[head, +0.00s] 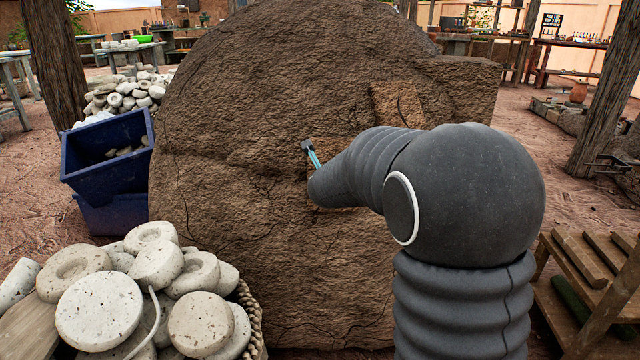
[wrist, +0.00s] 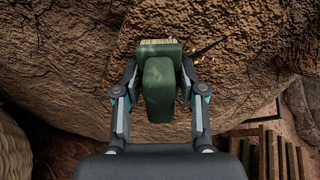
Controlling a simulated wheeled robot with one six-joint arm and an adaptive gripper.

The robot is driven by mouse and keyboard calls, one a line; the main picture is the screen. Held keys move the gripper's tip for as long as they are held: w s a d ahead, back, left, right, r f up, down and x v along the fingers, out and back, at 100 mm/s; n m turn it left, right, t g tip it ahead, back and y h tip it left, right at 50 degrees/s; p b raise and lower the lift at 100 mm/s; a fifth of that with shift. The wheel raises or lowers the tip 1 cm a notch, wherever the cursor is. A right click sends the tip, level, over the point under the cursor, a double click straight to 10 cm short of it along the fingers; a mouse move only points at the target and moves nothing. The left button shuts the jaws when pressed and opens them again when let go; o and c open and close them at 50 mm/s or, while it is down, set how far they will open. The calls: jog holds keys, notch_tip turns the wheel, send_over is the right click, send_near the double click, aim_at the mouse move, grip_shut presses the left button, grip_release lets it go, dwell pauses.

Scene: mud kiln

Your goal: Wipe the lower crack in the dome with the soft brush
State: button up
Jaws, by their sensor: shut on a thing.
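The brown mud dome (head: 240,110) fills the middle of the head view. A lighter patch with a dark crack (head: 400,105) shows on its upper right. Another lighter patch lies lower, mostly hidden behind my arm. My gripper (head: 311,153) is at the dome's front, partly hidden by my arm. In the wrist view, my gripper (wrist: 159,80) is shut on the soft brush (wrist: 159,88), a green block with pale bristles facing the dome. A dark crack (wrist: 206,49) lies just right of the bristles. I cannot tell whether the bristles touch the dome.
A basket of pale round stones (head: 100,310) stands at the front left. Blue crates (head: 110,160) and a pile of pale stones (head: 125,95) are behind it. A slatted wooden stand (head: 590,270) is at the right. Wooden posts (head: 610,95) flank the dome.

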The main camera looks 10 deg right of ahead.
jog(key=shift+s+d+f+b, duration=0.1)
jog(key=shift+s+d+b, duration=0.1)
jog(key=shift+d+b, duration=0.55)
jog(key=shift+s+d+r+b, duration=0.1)
jog(key=shift+s+d+b, duration=0.2)
jog(key=shift+d, duration=0.8)
jog(key=shift+s+d+f+b, duration=0.1)
jog(key=shift+d+b, duration=0.5)
jog(key=shift+d, duration=0.3)
jog(key=shift+w+d+r+p, duration=0.1)
jog(key=shift+w+r+p, duration=0.1)
jog(key=shift+r+p, duration=0.55)
jog(key=shift+w+a+p, duration=0.3)
jog(key=shift+a+p, duration=0.2)
jog(key=shift+a, duration=0.75)
jog(key=shift+w+a+p, duration=0.25)
jog(key=shift+a+p, duration=0.25)
jog(key=shift+a, duration=0.75)
jog(key=shift+w+a+p, duration=0.3)
jog(key=shift+a+p, duration=0.2)
jog(key=shift+a, duration=0.75)
jog(key=p+v, duration=0.1)
jog(key=v, duration=0.5)
jog(key=shift+s, duration=0.1)
jog(key=p+v, duration=0.1)
jog(key=v, duration=0.2)
jog(key=shift+d, duration=0.1)
